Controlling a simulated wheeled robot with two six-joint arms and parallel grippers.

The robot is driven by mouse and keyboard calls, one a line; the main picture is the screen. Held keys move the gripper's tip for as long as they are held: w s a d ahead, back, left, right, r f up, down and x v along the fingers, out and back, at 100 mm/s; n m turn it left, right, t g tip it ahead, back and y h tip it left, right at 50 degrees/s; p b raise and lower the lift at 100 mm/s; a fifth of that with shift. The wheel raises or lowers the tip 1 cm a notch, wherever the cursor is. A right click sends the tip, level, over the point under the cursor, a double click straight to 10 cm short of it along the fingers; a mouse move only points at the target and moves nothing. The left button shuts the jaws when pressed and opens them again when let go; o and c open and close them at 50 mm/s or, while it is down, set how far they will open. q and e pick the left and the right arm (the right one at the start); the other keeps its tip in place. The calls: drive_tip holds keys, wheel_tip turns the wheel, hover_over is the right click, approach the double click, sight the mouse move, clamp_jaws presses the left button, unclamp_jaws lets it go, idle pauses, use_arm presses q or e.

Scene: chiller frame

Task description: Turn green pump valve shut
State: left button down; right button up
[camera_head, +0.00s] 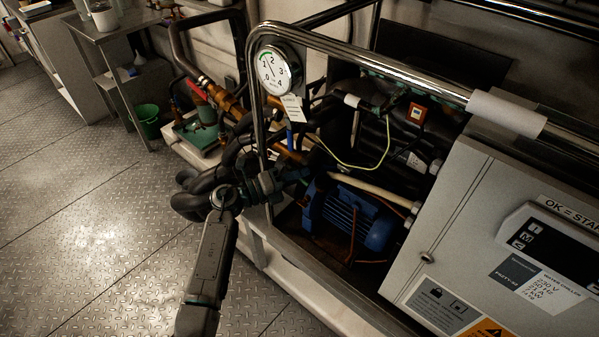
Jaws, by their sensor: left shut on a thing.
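A green pump (198,132) sits low beside the chiller frame, left of centre. Brass pipe fittings (226,99) with a red part (196,89) run above and beside it. My left gripper (293,173) is among dark pipes at the frame's front upright, right of the green pump in the picture. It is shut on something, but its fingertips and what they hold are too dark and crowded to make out. I cannot tell which part is the green pump's valve handle or how it is turned. My right gripper is not in view.
A steel rail (358,58) and upright border the machinery. A pressure gauge (274,70) with a paper tag (292,108) hangs there. A blue motor (345,217) is below; a grey control cabinet (458,212) stands right. A green bucket (147,121) is behind. The left floor is clear.

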use_arm(q)
drive_tip(key=shift+f, duration=0.1)
drive_tip(key=c, duration=1.4)
unclamp_jaws()
drive_tip(key=shift+c, duration=0.2)
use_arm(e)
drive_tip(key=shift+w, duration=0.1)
use_arm(q)
drive_tip(key=shift+a, duration=0.1)
drive_tip(key=shift+s+a+f, duration=0.1)
drive_tip(key=shift+s+a, duration=0.05)
drive_tip(key=shift+a, duration=0.15)
drive_tip(key=b+v, duration=0.2)
drive_tip(key=v, duration=0.8)
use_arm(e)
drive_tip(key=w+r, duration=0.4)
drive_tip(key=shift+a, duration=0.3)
